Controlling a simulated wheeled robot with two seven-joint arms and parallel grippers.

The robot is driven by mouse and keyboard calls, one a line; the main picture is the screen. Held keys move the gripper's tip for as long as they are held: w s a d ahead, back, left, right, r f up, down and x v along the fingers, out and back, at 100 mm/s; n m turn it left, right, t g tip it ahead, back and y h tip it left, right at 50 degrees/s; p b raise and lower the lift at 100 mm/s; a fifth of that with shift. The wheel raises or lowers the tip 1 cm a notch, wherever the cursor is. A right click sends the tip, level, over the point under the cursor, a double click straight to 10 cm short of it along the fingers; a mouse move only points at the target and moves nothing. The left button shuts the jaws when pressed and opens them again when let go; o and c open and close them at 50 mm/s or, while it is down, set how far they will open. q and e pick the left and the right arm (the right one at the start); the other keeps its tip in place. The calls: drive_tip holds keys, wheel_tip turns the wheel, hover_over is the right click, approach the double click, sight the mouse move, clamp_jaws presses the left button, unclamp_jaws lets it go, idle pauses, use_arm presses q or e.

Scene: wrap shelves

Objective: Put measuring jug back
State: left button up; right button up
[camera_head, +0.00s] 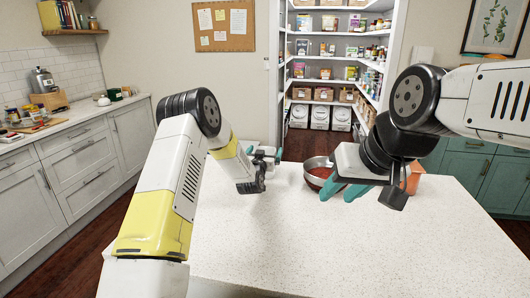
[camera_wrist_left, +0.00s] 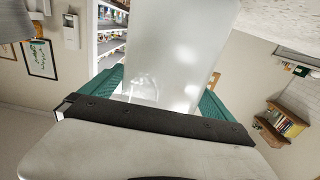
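A pale, translucent object that looks like the measuring jug fills the upper middle of the left wrist view (camera_wrist_left: 180,50). It sits between the two teal fingers of my left gripper (camera_wrist_left: 165,105), which meet it on both sides. In the head view my left gripper (camera_head: 265,154) is low over the far left part of the white counter, fingers pointing away from me. The jug is mostly hidden there behind the gripper. My right gripper (camera_head: 343,190) is above the counter at the right, its teal fingers apart and empty.
A metal bowl (camera_head: 318,173) with red contents stands on the white counter (camera_head: 320,245), just behind my right gripper. An orange thing (camera_head: 413,178) is partly hidden behind my right arm. Pantry shelves (camera_head: 335,34) stand beyond. The near counter is clear.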

use_arm(q)
drive_tip(key=s+a, duration=0.2)
drive_tip(key=s, duration=1)
drive_tip(key=s+a+r+g, duration=0.3)
drive_tip(key=s+r, duration=0.3)
drive_tip(key=r, duration=0.1)
drive_tip(key=s+a+r+g, duration=0.3)
drive_tip(key=s+a+r, duration=0.1)
drive_tip(key=s+r, duration=0.35)
drive_tip(key=s+a+g, duration=0.2)
drive_tip(key=s, duration=1.1)
drive_tip(key=s+a+r+n+g+y, duration=0.1)
drive_tip(key=s+a+g, duration=0.2)
drive_tip(key=s, duration=1)
drive_tip(key=shift+s+r+n, duration=0.2)
drive_tip(key=shift+s+n, duration=0.05)
drive_tip(key=shift+n, duration=0.05)
